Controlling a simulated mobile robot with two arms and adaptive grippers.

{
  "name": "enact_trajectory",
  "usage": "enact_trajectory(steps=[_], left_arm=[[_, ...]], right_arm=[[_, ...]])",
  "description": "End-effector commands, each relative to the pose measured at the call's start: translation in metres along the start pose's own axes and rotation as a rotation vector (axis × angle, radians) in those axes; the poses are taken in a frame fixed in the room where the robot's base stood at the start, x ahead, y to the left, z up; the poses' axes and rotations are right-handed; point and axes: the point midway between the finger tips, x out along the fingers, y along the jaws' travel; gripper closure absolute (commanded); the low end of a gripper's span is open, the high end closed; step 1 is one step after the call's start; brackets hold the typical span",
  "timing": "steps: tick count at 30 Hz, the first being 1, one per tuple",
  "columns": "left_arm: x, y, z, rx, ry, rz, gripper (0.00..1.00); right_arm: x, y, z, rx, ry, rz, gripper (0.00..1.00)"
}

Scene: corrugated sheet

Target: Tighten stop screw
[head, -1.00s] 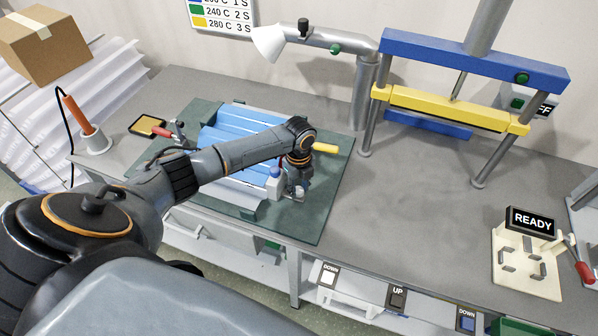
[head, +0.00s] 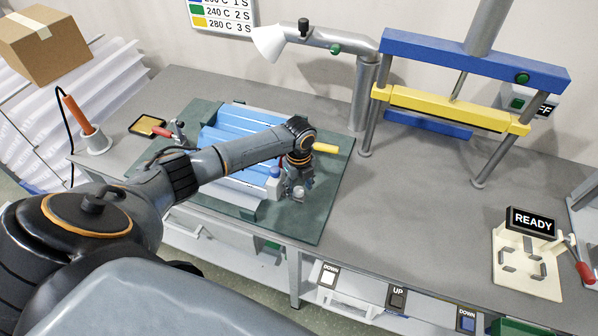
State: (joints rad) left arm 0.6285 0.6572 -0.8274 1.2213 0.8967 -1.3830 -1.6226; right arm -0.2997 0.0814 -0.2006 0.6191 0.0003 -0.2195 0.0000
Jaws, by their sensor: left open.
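A blue corrugated sheet (head: 220,137) lies in a grey fixture on the dark green mat (head: 322,205). At the fixture's near right corner is a small pale block with a blue round top (head: 274,171). I cannot tell for certain whether this is the stop screw. My left gripper (head: 297,194) points down just right of this block, with its fingers open. The wrist hides part of the fixture's right end, and I cannot tell whether the fingers touch anything. My right gripper is not in view.
A yellow handle (head: 325,148) sticks out behind my wrist. A red-handled clamp (head: 163,132) is at the fixture's far left. A blue and yellow press frame (head: 455,103) stands at the back right. The bench (head: 410,205) between mat and READY stand (head: 527,262) is clear.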

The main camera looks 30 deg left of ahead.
Motion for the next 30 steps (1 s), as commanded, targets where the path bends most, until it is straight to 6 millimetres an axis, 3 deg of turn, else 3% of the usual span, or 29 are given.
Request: enact_trajectory(steps=[5,18,24,30], left_arm=[[-0.017,-0.001,0.001,0.001,-0.001,-0.004,0.46],[-0.103,-0.001,0.001,0.0,-0.002,-0.002,0.46],[-0.118,0.0,0.0,0.0,0.0,-0.001,0.46],[-0.12,0.0,0.0,0.0,0.0,-0.001,0.46]], right_arm=[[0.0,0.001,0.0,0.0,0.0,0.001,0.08],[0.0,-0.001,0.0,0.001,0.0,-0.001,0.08],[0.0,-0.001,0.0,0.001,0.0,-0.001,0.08],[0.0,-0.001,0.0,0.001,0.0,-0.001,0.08]])
